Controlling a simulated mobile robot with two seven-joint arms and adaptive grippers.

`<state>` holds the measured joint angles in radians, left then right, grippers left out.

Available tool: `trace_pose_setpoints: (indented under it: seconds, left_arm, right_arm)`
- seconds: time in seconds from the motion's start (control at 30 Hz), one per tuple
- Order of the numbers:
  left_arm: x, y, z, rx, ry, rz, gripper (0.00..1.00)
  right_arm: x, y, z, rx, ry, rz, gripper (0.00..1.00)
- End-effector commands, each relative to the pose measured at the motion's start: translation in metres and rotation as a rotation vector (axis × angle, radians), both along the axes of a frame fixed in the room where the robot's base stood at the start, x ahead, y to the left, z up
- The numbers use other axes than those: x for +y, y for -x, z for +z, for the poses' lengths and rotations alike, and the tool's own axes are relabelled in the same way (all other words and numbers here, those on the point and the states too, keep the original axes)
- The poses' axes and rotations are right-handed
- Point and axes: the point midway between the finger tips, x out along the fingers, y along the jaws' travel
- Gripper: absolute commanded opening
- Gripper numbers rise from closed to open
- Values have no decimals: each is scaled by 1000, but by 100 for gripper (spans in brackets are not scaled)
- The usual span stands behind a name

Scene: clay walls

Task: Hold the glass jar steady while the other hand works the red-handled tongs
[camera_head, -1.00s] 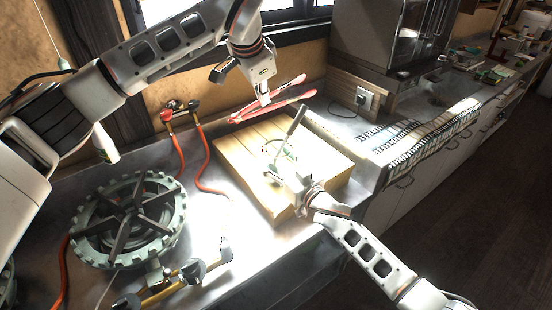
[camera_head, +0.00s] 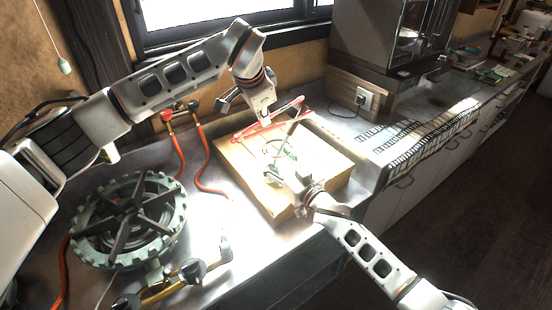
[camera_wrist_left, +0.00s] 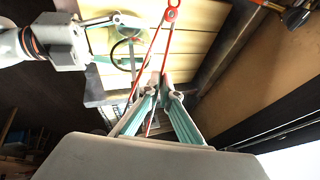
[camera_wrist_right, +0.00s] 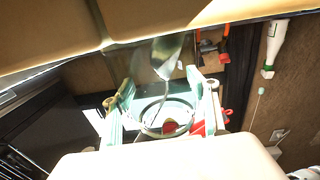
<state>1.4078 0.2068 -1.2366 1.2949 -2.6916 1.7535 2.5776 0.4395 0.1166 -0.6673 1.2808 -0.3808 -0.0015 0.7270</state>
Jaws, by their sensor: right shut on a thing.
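The red-handled tongs (camera_head: 291,106) lie across the tips of my left gripper (camera_head: 264,118), above the back of a wooden board. In the left wrist view the fingers are close together with the red arms of the tongs (camera_wrist_left: 171,13) running past and between them; the gripper is shut on them. The glass jar (camera_head: 279,150) stands on the board, and its round rim (camera_wrist_right: 166,101) shows in the right wrist view. My right gripper (camera_head: 287,173) is shut on the jar, one finger on each side.
The wooden board (camera_head: 318,160) lies on the metal counter. A gas burner (camera_head: 128,220) stands at left, with red hoses (camera_head: 203,165) behind and brass valves (camera_head: 185,278) in front.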

Motion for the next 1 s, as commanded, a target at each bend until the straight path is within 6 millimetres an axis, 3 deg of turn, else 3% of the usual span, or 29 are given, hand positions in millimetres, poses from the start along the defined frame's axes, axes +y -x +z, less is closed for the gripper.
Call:
trace_pose_setpoints:
  seconds: [0.33,0.4,0.43,0.77,1.0]
  left_arm:
    - [0,0,-23,1,0,0,0]
    - [0,0,-21,-1,1,0,20]
    - [0,0,-21,-1,1,0,24]
    - [0,0,-20,0,0,0,24]
    - [4,12,5,-4,0,-1,24]
  right_arm:
    - [0,0,-1,1,2,0,26]
    - [0,0,-1,1,2,0,26]
    - [0,0,-1,1,2,0,26]
    - [0,0,-1,1,3,0,26]
    - [0,0,-1,1,3,-1,26]
